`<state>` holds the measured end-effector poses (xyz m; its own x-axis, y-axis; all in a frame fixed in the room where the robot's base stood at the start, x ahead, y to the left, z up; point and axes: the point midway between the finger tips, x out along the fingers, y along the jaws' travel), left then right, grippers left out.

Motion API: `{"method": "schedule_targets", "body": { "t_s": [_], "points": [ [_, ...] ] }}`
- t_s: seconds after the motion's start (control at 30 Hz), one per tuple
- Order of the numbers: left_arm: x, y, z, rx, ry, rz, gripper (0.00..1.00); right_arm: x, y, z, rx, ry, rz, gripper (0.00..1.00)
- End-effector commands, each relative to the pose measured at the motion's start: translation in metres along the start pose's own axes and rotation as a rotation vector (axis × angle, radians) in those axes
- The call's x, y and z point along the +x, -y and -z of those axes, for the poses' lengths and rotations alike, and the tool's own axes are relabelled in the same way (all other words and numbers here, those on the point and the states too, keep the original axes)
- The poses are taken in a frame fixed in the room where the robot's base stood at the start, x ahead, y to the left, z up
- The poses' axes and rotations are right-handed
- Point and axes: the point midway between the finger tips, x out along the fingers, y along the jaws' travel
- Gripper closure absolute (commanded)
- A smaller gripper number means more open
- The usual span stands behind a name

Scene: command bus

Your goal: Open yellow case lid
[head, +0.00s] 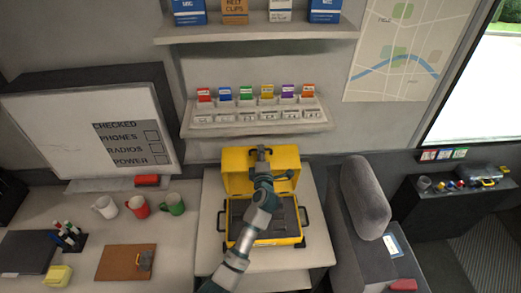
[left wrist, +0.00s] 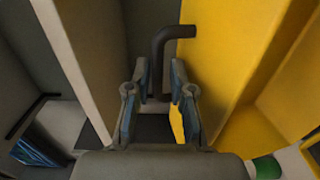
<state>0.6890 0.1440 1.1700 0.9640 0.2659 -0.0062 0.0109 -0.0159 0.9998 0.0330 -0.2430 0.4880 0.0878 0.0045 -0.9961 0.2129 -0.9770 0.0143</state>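The yellow case stands on the white counter, and its base (head: 285,241) shows a dark grey inside with black side handles. Its yellow lid (head: 236,161) is raised at the back. The lid also fills the right of the left wrist view (left wrist: 222,70). My left arm crosses the open base, hiding part of it. My left gripper (head: 262,158) is up at the lid. In the left wrist view its fingers (left wrist: 160,75) are apart, with a dark bent handle (left wrist: 160,50) between or just beyond the tips; contact is unclear. My right gripper is not in view.
A shelf with coloured cards (head: 255,118) hangs behind the case. Several mugs (head: 137,206), a brown clipboard (head: 125,262) and a pen holder (head: 68,238) are on the counter to the left. A grey seat (head: 366,195) stands close on the right.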

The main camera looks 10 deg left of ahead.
Motion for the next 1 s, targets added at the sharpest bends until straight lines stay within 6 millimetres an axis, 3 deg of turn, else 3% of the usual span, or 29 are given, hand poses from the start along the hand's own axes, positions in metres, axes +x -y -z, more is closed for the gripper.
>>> {"method": "schedule_targets", "body": {
  "t_s": [0.2, 0.47, 0.57, 0.87, 1.0],
  "points": [
    [0.017, 0.0, 0.001, 0.0, 0.0, 0.0, 0.78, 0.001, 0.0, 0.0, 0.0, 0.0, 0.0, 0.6],
    [0.018, 0.0, 0.0, 0.0, 0.0, 0.0, 0.78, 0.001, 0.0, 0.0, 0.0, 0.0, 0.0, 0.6],
    [0.018, 0.0, 0.0, 0.0, 0.0, 0.0, 1.0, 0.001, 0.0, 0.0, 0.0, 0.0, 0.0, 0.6],
    [0.016, 0.003, 0.0, 0.0, 0.0, -0.005, 1.0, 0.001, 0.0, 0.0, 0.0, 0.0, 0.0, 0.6],
    [-0.004, 0.006, 0.0, 0.002, 0.0, -0.072, 1.0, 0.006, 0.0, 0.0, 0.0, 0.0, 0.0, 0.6]
  ]
}}
